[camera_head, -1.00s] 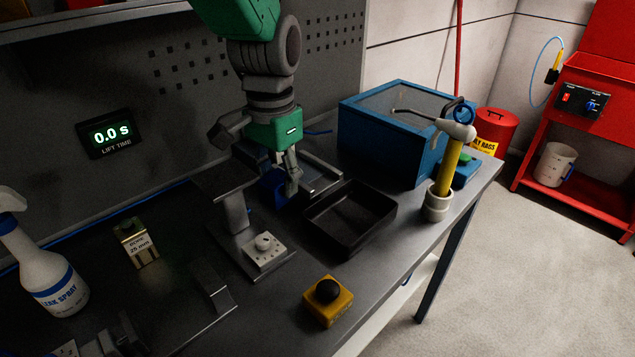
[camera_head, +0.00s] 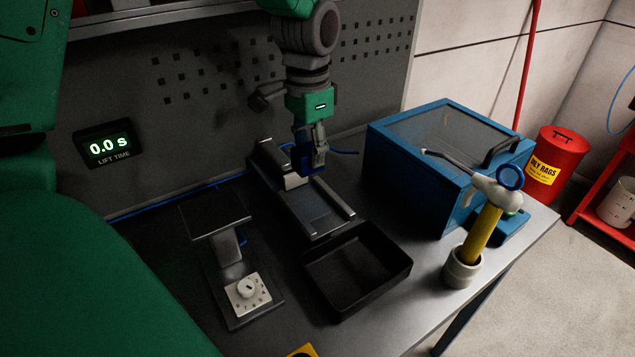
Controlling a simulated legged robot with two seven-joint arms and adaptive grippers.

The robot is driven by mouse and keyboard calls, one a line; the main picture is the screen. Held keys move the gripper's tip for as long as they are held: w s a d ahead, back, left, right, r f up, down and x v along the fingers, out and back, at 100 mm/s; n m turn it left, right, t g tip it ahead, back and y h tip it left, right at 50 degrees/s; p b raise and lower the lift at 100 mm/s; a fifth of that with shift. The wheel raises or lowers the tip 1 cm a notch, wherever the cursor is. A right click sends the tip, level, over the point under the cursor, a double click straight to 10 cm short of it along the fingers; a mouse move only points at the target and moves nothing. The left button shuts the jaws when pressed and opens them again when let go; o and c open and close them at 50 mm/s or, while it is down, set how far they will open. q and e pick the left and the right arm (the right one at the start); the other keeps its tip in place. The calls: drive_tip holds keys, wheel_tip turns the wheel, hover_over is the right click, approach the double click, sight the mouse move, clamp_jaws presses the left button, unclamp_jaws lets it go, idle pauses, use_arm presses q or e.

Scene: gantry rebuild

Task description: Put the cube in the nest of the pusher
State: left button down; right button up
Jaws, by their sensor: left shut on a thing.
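My left gripper (camera_head: 310,147) reaches down from the top middle and is shut on the blue cube (camera_head: 302,161), which is partly hidden by the fingers. The pusher (camera_head: 316,205) is a dark metal track with two pale side rails, lying behind the black tray. The cube is at the back end of the pusher, just behind or above a pale block (camera_head: 295,182) between the rails. I cannot tell whether the cube touches the pusher. The nest itself is not clearly visible. My right gripper is not in view.
The black tray (camera_head: 335,304) stands in front of the pusher. A blue lidded box (camera_head: 410,183) is to the right, with a hammer (camera_head: 485,228) in a pale holder. A stand with a white dial (camera_head: 248,292) is at front left. The timer (camera_head: 106,147) shows 0.0 s.

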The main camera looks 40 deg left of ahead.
sight(313, 172)
use_arm(q)
drive_tip(key=f, duration=0.5)
drive_tip(key=shift+w+d, duration=0.1)
drive_tip(key=shift+d, duration=0.2)
wheel_tip(313, 172, down, 3)
drive_tip(key=shift+b, duration=0.3)
drive_tip(key=shift+a+f, duration=0.2)
drive_tip(key=shift+f, duration=0.05)
drive_tip(key=c, duration=1)
unclamp_jaws()
drive_tip(key=shift+c, duration=0.2)
drive_tip(key=shift+d, duration=0.1)
drive_tip(key=shift+r, duration=0.1)
wheel_tip(313, 172, up, 12)
drive_tip(key=shift+p, duration=0.45)
